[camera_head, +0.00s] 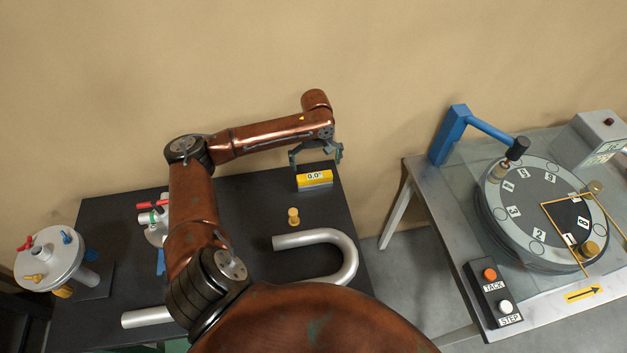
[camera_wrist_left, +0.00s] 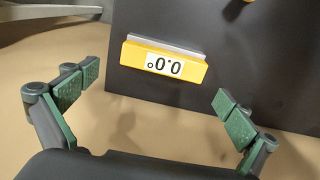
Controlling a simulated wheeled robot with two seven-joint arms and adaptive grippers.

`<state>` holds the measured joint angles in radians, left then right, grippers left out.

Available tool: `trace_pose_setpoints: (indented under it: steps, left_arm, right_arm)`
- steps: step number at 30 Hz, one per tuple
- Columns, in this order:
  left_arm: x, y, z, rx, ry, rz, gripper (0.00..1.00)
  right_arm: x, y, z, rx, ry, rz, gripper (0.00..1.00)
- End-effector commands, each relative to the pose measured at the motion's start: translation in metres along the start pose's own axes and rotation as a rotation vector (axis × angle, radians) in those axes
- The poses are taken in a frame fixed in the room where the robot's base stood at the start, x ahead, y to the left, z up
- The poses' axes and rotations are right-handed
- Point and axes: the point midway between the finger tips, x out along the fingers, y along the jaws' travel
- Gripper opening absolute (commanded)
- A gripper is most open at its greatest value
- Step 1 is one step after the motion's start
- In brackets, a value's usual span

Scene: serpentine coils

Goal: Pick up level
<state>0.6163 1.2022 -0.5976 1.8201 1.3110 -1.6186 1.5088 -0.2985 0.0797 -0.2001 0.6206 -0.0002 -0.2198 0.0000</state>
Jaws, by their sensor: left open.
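The level is a small yellow block with a grey edge and a white "0.0°" display. It lies near the back right corner of the black table in the head view (camera_head: 315,180), and shows upside down in the left wrist view (camera_wrist_left: 164,62). My left gripper (camera_head: 316,155) is above and just behind the level, with its green-padded fingers spread wide. In the left wrist view the open fingers (camera_wrist_left: 152,103) stand either side of and short of the level, with nothing between them. My right gripper is not in view.
A grey U-shaped tube (camera_head: 345,250) and a small yellow peg (camera_head: 293,216) are on the black table (camera_head: 262,190). Red, green and blue-handled fittings (camera_head: 155,217) are partly behind my arm. At right, a separate table holds a numbered dial (camera_head: 540,205) and button box (camera_head: 492,290).

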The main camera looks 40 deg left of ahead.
Motion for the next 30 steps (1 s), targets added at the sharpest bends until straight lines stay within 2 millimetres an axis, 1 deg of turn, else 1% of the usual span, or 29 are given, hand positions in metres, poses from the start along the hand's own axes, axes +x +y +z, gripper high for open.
trace_pose_setpoints:
  steps: [2,6,11,18,20,22,27,30]
  left_arm:
    - [0.009,-0.004,0.002,-0.008,-0.009,-0.012,1.00]
    - [0.025,-0.004,0.002,-0.008,-0.009,-0.013,1.00]
    - [0.036,-0.005,0.002,-0.007,-0.009,-0.012,1.00]
    - [0.070,-0.007,0.003,-0.007,-0.008,-0.011,1.00]
    - [0.076,-0.006,0.003,-0.006,-0.007,-0.010,1.00]
    - [0.079,-0.006,0.003,-0.006,-0.006,-0.009,1.00]
    - [0.079,-0.006,0.003,-0.005,-0.005,-0.009,1.00]
    - [0.079,-0.006,0.003,-0.005,-0.005,-0.009,0.94]
  right_arm:
    - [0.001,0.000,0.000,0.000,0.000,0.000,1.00]
    - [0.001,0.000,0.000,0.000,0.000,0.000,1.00]
    - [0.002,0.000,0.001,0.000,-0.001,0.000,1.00]
    - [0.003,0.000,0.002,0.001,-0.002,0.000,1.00]
    - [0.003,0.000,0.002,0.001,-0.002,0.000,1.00]
    - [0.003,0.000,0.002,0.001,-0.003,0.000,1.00]
    - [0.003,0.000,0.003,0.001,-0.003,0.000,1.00]
    - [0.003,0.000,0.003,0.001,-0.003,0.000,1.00]
